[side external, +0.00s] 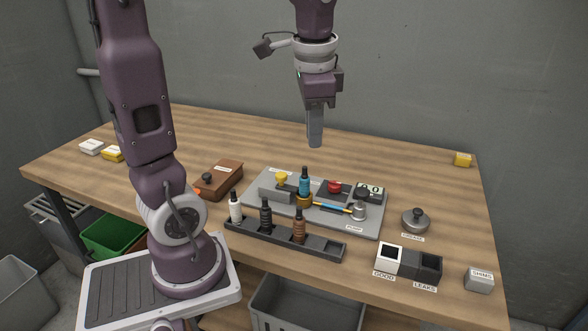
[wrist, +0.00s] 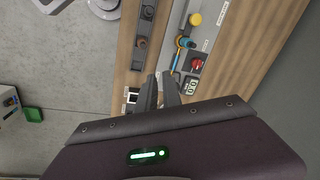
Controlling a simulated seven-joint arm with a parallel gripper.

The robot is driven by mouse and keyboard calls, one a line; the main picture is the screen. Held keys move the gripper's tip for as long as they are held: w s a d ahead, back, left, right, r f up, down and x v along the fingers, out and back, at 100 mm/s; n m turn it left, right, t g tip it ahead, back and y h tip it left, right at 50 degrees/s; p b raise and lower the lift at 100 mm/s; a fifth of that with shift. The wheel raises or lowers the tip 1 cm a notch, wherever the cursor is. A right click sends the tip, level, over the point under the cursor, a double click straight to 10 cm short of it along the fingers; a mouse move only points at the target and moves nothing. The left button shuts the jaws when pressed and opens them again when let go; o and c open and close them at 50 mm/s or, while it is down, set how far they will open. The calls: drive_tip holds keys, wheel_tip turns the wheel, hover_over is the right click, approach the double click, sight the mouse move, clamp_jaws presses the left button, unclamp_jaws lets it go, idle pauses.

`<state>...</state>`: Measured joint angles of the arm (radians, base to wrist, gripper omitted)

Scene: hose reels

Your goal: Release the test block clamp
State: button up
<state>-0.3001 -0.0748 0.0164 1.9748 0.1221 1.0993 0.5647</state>
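A grey test plate (side external: 258,180) lies mid-bench. On it is a grey block (side external: 273,191) with a yellow knob (side external: 282,177) on top; the yellow knob also shows in the wrist view (wrist: 195,18). I cannot tell how the clamp is set. A blue nozzle-like piece (side external: 304,181) stands upright in a brass-coloured holder (side external: 304,200) beside the block. My gripper (side external: 315,143) points down, high above the plate's back edge, touching nothing. In the wrist view its fingers (wrist: 159,78) show a narrow empty gap.
A dark rack (side external: 325,247) with white, black and brown pieces stands in front of the plate. A brown box (side external: 219,180) is to its left.

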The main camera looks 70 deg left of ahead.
sight(279, 172)
drive_tip(key=w+a+f+m+g, duration=0.1)
drive_tip(key=a+f, duration=0.1)
drive_tip(key=a, duration=0.2)
drive_tip(key=w+a+f+g, duration=0.1)
drive_tip(key=w+a+f, duration=0.1)
drive_tip(key=a+f, duration=0.1)
drive_tip(key=w+a+f+m+g, duration=0.1)
drive_tip(key=a+f, duration=0.1)
drive_tip(key=a, duration=0.4)
drive_tip(key=shift+w+f+m+g, duration=0.2)
drive_tip(key=shift+w+m+g, duration=0.05)
drive_tip(key=shift+m+g, duration=0.05)
clamp_jaws()
drive_tip(key=x, duration=1)
drive_tip(key=shift+d, duration=0.15)
drive_tip(key=shift+s+a, duration=1.3)
drive_tip(key=shift+r, duration=0.1)
